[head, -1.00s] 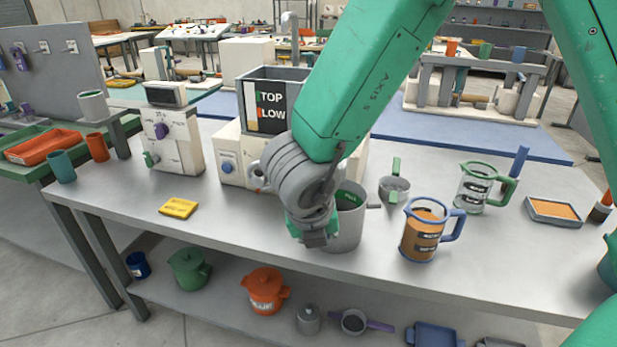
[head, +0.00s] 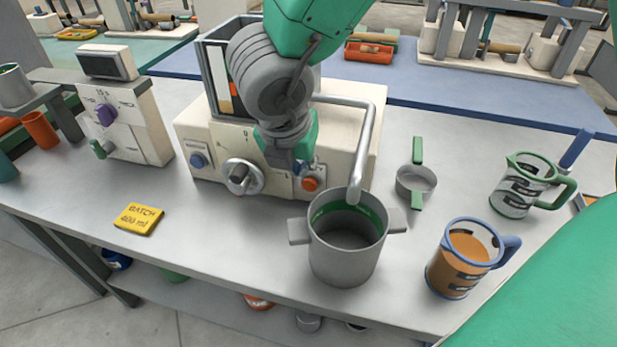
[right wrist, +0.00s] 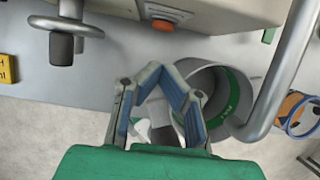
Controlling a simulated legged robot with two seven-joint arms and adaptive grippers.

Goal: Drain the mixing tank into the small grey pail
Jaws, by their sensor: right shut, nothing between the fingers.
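The mixing tank (head: 214,75) is a cream machine with a dark-walled hopper on top. The pail's interior looks empty. My right gripper (head: 290,165) is shut and empty in front of the tank, left of the orange button. In the right wrist view its fingertips (right wrist: 159,70) meet below that button. My left gripper is not in view.
Right of the pail stand a small pan (head: 416,182), a blue-rimmed jug (head: 466,258) of orange-brown stuff and a green-handled jug (head: 527,185). A yellow batch card (head: 139,218) lies left, near a dial box (head: 125,120). The bench between card and pail is clear.

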